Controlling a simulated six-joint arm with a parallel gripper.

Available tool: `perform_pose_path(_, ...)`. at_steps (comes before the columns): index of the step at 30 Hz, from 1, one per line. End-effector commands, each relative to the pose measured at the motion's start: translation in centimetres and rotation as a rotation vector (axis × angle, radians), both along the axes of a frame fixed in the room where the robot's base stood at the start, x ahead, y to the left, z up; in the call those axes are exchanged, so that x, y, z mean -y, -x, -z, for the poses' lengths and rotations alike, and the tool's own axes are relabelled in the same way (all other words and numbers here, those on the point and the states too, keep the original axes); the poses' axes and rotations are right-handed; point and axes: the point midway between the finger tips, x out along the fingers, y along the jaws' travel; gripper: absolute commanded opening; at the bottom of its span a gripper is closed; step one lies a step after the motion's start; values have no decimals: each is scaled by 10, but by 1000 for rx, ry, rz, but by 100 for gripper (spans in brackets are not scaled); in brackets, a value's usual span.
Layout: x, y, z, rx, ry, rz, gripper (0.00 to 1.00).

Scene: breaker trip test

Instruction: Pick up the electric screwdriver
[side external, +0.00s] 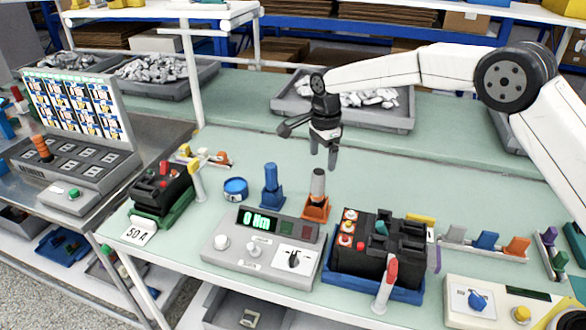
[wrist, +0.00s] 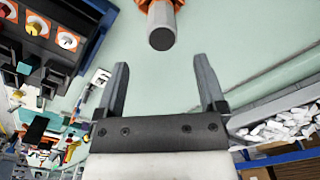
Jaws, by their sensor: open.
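A grey, upright cylindrical tool, which looks like the electric screwdriver (side external: 318,184), stands in an orange holder (side external: 316,210) on the green bench. In the wrist view the screwdriver's round grey end (wrist: 161,36) shows at top centre, with a bit of orange beyond it. My gripper (side external: 323,160) points down just above the screwdriver in the side view. In the wrist view my gripper (wrist: 161,66) is open and empty, its two fingers wide apart. The screwdriver's end appears beyond the fingertips, not between them. Its lower part is hidden in the holder.
A blue tool (side external: 270,178) stands in a blue holder close to the left. A grey tester (side external: 230,255) with a green display and a black breaker unit (side external: 375,265) in a blue tray stand in front. A tray of grey parts (side external: 398,122) lies behind.

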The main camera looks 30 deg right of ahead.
Motion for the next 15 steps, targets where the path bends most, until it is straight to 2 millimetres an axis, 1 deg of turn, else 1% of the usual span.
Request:
perform_pose_path(3,-3,-3,1,-4,1,31,90)
perform_pose_path(10,-3,-4,3,-6,1,39,90)
perform_pose_path(15,-3,-4,16,-8,1,38,90)
